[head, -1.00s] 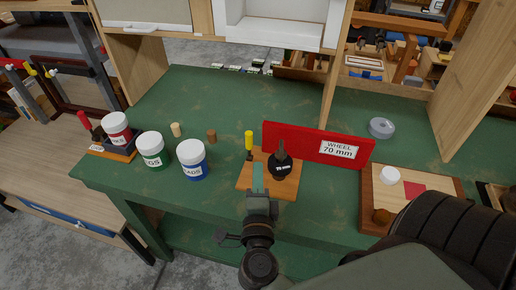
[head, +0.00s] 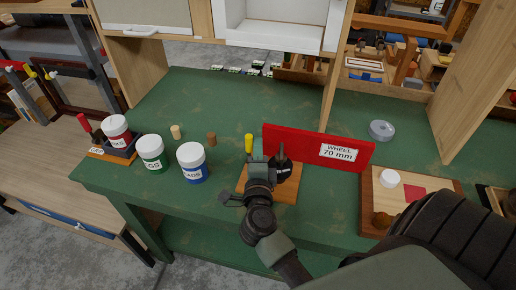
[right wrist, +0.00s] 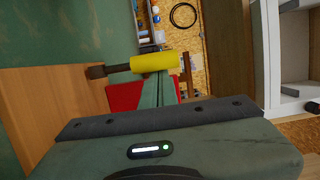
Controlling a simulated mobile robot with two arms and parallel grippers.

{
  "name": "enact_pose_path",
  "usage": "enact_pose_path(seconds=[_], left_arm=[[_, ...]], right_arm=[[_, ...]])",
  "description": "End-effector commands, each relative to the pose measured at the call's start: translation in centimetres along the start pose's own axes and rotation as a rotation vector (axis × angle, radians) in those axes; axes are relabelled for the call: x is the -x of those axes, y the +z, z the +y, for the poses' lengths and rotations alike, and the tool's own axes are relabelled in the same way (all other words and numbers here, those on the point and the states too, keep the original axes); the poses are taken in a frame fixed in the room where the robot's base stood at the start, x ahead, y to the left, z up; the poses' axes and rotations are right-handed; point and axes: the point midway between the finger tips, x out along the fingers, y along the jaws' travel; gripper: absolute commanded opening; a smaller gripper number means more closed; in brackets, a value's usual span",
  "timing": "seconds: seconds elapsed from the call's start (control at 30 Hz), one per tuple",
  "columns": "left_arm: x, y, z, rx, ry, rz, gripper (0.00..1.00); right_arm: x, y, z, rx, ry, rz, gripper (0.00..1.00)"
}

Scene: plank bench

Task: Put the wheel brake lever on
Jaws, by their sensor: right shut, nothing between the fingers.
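The brake lever, with a yellow grip (head: 249,142), stands upright on a small wooden board (head: 288,191) on the green bench. Beside it on the board is a round black part (head: 282,168) with a post. My right gripper (head: 258,147) is shut and empty, just right of the yellow grip. In the right wrist view the yellow grip (right wrist: 154,62) on its dark stem lies across the picture, close at the tips of my shut fingers (right wrist: 160,82). I cannot tell whether they touch. My left gripper is out of view.
A red panel (head: 300,142) labelled "WHEEL 70 mm" stands behind the board. White tubs with green (head: 151,152) and blue (head: 192,163) bands stand to the left. A wooden tray (head: 370,192) is at the right.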

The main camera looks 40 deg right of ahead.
Motion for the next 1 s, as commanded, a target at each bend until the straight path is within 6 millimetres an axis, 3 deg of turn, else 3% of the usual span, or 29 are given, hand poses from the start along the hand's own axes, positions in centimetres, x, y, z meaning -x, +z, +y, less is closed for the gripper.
enact_pose_path(seconds=[0.17,0.4,0.6,1.0], left_arm=[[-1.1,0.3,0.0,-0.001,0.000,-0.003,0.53],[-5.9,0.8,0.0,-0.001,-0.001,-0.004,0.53],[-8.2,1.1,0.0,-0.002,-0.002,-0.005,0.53],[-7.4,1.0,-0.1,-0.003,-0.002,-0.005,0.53]], right_arm=[[0.2,0.0,0.5,0.006,-0.021,0.000,0.00],[1.1,0.3,1.4,0.040,-0.154,0.000,0.00],[2.0,0.5,1.3,0.064,-0.247,-0.001,0.00],[2.8,0.8,1.0,0.065,-0.255,-0.002,0.00]])
